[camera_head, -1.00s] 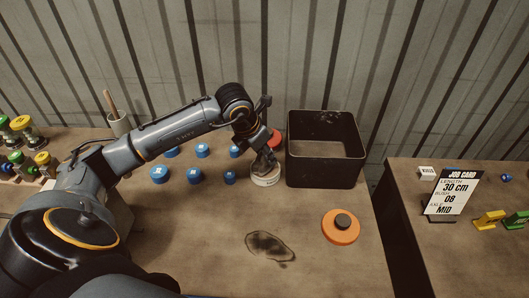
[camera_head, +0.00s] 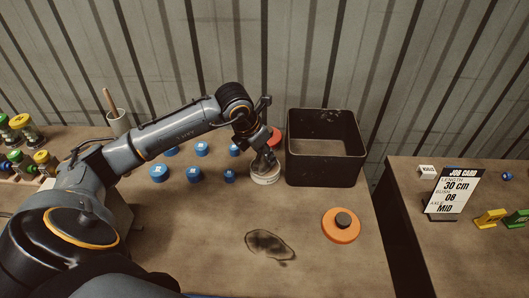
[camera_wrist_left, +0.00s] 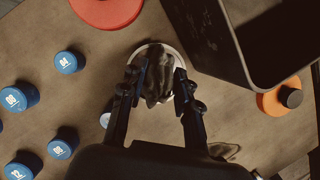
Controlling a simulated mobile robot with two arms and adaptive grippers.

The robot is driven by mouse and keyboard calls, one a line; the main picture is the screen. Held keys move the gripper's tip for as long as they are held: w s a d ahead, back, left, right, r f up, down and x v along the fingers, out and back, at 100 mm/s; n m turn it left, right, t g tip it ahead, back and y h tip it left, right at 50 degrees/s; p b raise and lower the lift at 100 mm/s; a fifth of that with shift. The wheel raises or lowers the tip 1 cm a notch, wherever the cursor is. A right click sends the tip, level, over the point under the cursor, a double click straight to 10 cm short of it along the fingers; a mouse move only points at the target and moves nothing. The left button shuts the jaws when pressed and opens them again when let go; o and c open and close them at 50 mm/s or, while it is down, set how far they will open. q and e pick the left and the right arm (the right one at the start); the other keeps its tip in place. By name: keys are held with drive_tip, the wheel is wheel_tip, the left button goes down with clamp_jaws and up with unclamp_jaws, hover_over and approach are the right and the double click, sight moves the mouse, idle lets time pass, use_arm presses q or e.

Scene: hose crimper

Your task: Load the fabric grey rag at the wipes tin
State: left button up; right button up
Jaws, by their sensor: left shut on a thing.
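The wipes tin (camera_head: 265,177) is a low round pale container on the bench, just left of the black bin. My left gripper (camera_head: 265,160) points down right over the tin. In the left wrist view its two fingers (camera_wrist_left: 158,95) are closed on the bunched grey rag (camera_wrist_left: 159,76). The rag is within the round outline of the tin's pale rim (camera_wrist_left: 174,53). How deep the rag sits in the tin is hidden by the fingers. My right gripper is not in view.
A black open bin (camera_head: 325,178) stands close to the right of the tin. A red disc (camera_head: 275,138) lies behind, several blue cylinders (camera_head: 193,175) to the left. An orange disc with a dark knob (camera_head: 341,226) and a dark stain (camera_head: 268,246) are in front.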

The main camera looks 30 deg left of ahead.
use_arm(q)
drive_tip(key=shift+f+b, duration=0.1)
drive_tip(key=shift+b, duration=0.2)
idle(1.0)
drive_tip(key=shift+r+p, duration=0.55)
drive_tip(key=shift+r, duration=0.4)
drive_tip(key=shift+r+p, duration=1.35)
drive_tip(key=shift+r, duration=1.3)
drive_tip(key=shift+f, duration=0.1)
